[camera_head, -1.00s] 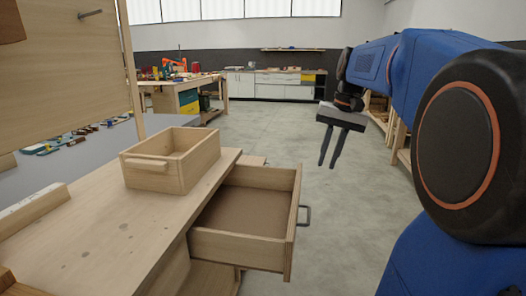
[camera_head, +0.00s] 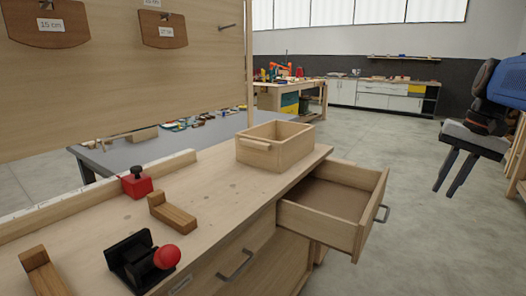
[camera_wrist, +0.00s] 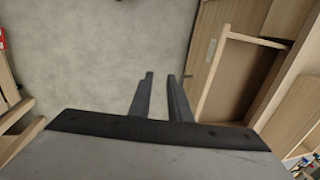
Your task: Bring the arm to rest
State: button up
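My gripper (camera_head: 443,192) hangs at the right of the head view, fingers pointing down over open floor. It is to the right of the pulled-out drawer (camera_head: 368,222) and clear of it. In the wrist view, its two dark fingers (camera_wrist: 160,75) stand apart with nothing between them, and bare floor lies beyond. The open drawer shows at the right of the wrist view (camera_wrist: 231,80). Part of my blue arm shows at the right edge of the head view; the rest is out of frame.
On the wooden workbench (camera_head: 215,215) stand a wooden box (camera_head: 290,152), a red block (camera_head: 136,186), a small wooden piece (camera_head: 172,212) and a black clamp with a red knob (camera_head: 167,257). The open drawer juts out. The concrete floor (camera_head: 390,150) is clear.

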jog(key=s+a+f+n+t+h, duration=0.1)
jog(key=s+a+f+n+t, duration=0.2)
jog(key=s+a+f, duration=1.4)
notch_tip(320, 180, down, 2)
jog(key=n, duration=0.4)
jog(key=shift+a+h, duration=0.35)
jog(key=shift+h, duration=0.05)
